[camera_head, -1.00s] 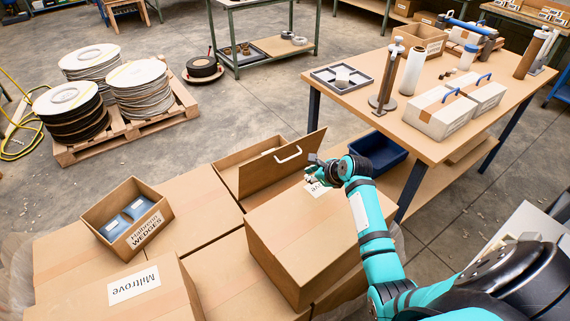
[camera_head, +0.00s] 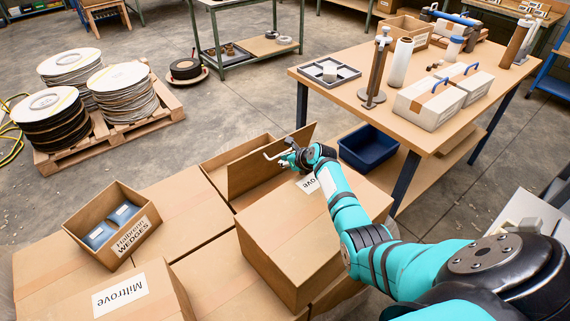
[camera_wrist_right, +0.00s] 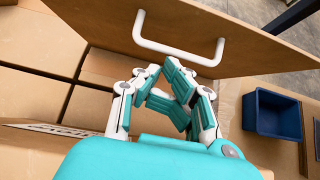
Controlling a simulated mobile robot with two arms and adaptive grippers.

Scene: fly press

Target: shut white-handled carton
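The white-handled carton (camera_head: 221,152) is an open brown box behind the large front carton. Its lid panel (camera_head: 243,175) stands raised, leaning, with the box opening beyond it. The white handle (camera_head: 270,156) is on the panel's upper part. In the right wrist view the handle (camera_wrist_right: 178,50) is a white U-shaped bar on the brown panel (camera_wrist_right: 105,25). My right gripper (camera_head: 287,160) is in front of the panel, close to the handle. In the wrist view its fingertips (camera_wrist_right: 161,70) are close together just below the handle, with nothing seen between them. My left gripper is not in view.
The large carton (camera_head: 290,235) stands under my right arm. A wedges box (camera_head: 92,212) and a Miltrove carton (camera_head: 150,290) are at left. A blue bin (camera_head: 368,150) is right of the panel, below the workbench (camera_head: 440,140).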

